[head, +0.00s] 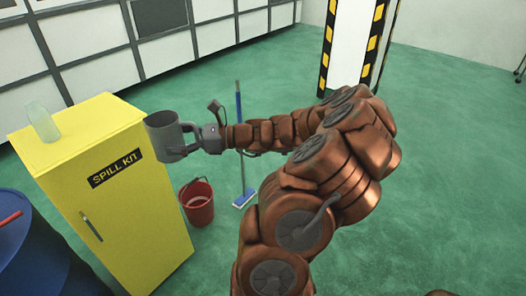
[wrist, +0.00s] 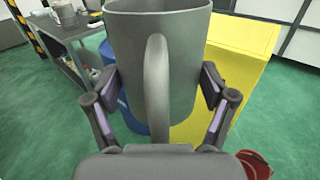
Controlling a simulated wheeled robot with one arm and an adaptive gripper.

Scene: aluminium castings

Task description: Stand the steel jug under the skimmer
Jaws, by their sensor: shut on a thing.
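The steel jug (head: 162,131) is a grey, open-topped mug shape, held upright in the air beside the top right edge of the yellow cabinet in the head view. My gripper (head: 193,141) is shut on it. In the wrist view, the two fingers press on either side of the jug's body (wrist: 185,70), with its handle facing my palm. The jug's inside and base are hidden in the wrist view. I cannot make out a skimmer in either view.
A yellow spill kit cabinet (head: 125,190) carries a clear glass vessel (head: 42,122). A blue drum (head: 35,250) stands to its left. A red bucket (head: 198,207) and a blue mop (head: 243,198) are on the green floor. A cluttered grey workbench (wrist: 60,35) shows at left in the wrist view.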

